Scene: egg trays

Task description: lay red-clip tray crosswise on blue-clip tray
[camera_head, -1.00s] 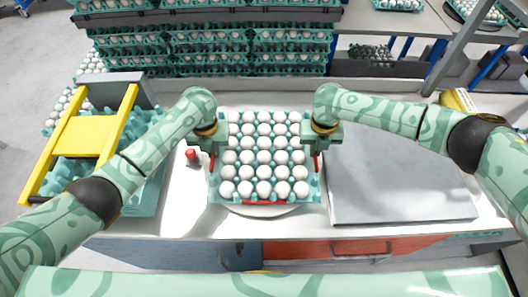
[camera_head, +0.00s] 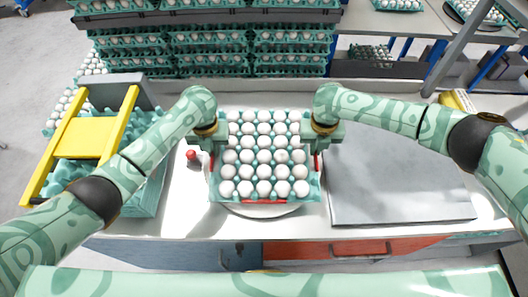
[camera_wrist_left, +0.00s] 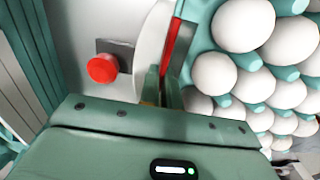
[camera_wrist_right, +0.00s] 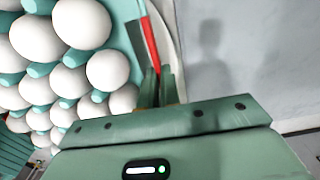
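The red-clip tray (camera_head: 215,188) is teal, full of white eggs, and sits at the middle of the table over a round white plate (camera_head: 262,211). Red clips show on its left, right and front edges. My left gripper (camera_head: 212,150) is shut on its left edge; in the left wrist view the fingers (camera_wrist_left: 163,90) pinch at the red clip (camera_wrist_left: 178,45). My right gripper (camera_head: 321,150) is shut on its right edge at the red clip (camera_wrist_right: 150,42). I see no blue clip; whatever lies under the tray is hidden, and I cannot tell whether it touches the plate.
A grey slab (camera_head: 395,185) fills the table's right side. A red button (camera_head: 191,155) stands left of the tray. A yellow-and-grey frame (camera_head: 88,137) with teal trays (camera_head: 150,198) is at the far left. Stacked egg trays (camera_head: 210,50) stand behind the table.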

